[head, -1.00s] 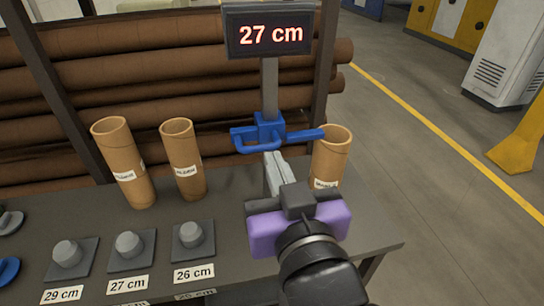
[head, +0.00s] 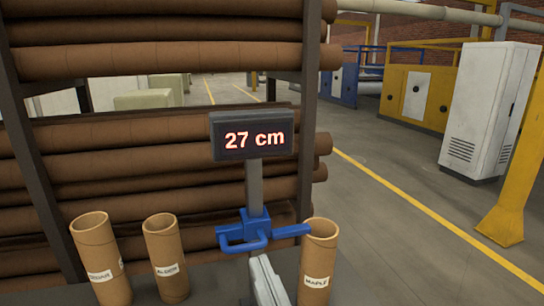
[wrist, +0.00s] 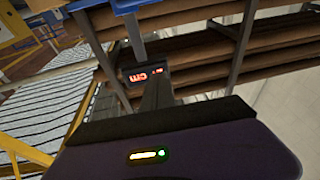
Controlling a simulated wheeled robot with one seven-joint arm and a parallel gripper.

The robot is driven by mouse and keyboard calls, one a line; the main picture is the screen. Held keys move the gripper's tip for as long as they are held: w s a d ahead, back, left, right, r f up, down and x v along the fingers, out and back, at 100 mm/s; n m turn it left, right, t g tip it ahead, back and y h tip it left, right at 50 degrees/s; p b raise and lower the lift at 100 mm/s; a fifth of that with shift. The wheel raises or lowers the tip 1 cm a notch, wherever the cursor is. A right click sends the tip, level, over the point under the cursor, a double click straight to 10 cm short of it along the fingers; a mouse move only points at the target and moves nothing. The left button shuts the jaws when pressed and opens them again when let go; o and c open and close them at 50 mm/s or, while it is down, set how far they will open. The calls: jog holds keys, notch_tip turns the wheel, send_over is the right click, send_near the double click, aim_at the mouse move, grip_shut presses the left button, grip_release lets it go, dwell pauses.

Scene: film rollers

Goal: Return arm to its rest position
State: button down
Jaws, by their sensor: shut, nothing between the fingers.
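The display (head: 254,134) reads "27 cm". Upright cardboard tubes labelled CEDAR (head: 98,245) and ALDER (head: 166,245) stand left of the gauge; one labelled MAPLE (head: 318,250) stands at its right end. A rack of brown rolls (head: 120,150) is behind. Open floor lies right.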

jog(key=s+d+f+m+g+h, duration=0.2)
jog(key=s+d+f+h, duration=0.1)
jog(key=s+d+f, duration=0.7)
jog(key=s+d+f+m+g+h, duration=0.2)
jog(key=s+d+f+h, duration=0.2)
jog(key=s+d+f, duration=0.7)
jog(key=s+f, duration=0.4)
jog(key=s, duration=0.3)
jog(key=shift+s+m+g, duration=0.15)
jog(key=shift+m+g, duration=0.15)
jog(key=shift+m, duration=0.1)
jog(key=c, duration=2.2)
grip_release()
